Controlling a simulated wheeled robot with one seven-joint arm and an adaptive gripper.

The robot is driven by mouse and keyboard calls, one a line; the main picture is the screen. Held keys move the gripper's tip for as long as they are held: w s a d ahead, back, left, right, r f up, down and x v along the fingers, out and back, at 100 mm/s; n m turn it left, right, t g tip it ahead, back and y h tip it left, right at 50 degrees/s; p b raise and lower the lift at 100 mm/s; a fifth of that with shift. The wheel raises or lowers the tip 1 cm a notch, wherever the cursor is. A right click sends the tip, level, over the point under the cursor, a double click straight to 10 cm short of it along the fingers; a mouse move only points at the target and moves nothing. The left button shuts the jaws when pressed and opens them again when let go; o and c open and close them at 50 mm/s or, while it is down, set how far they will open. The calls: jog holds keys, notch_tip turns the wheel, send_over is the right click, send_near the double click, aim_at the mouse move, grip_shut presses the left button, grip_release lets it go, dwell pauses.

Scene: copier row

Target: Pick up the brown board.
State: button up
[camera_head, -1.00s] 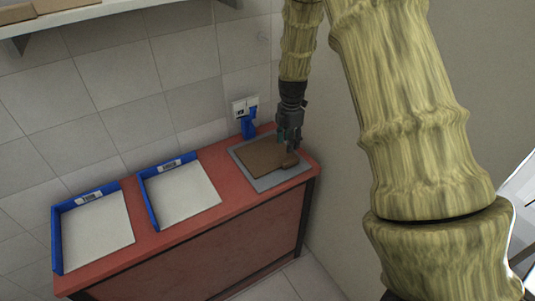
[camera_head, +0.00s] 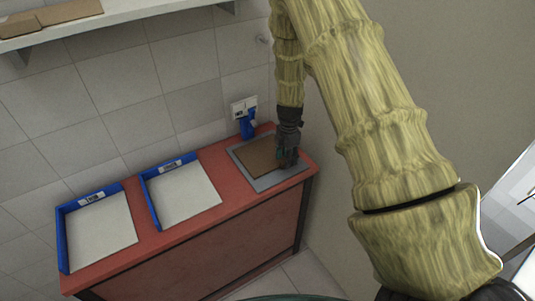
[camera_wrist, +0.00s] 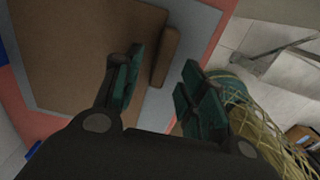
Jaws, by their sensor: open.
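The brown board (camera_head: 254,155) lies flat on a grey pad (camera_head: 237,152) at the right end of the red counter. A short brown grip piece (camera_wrist: 165,57) stands at the board's edge in the wrist view. My gripper (camera_head: 284,159) is right over that edge, pointing down, and hides part of the board. In the wrist view my gripper (camera_wrist: 160,85) is open, with one green-padded finger over the board and the other beyond the grip piece. The grip piece shows between them. I cannot tell whether the fingers touch it.
Two white trays with blue edges, one left (camera_head: 100,229) and one nearer the middle (camera_head: 186,194), stand on the red counter (camera_head: 146,233). A blue item (camera_head: 247,127) is by the wall plate behind the board. The wall is close on the right. A shelf (camera_head: 120,15) hangs upper left.

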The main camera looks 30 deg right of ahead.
jog(key=shift+f+p, duration=0.3)
jog(key=shift+f, duration=0.85)
grip_shut()
jog(key=shift+r, duration=0.15)
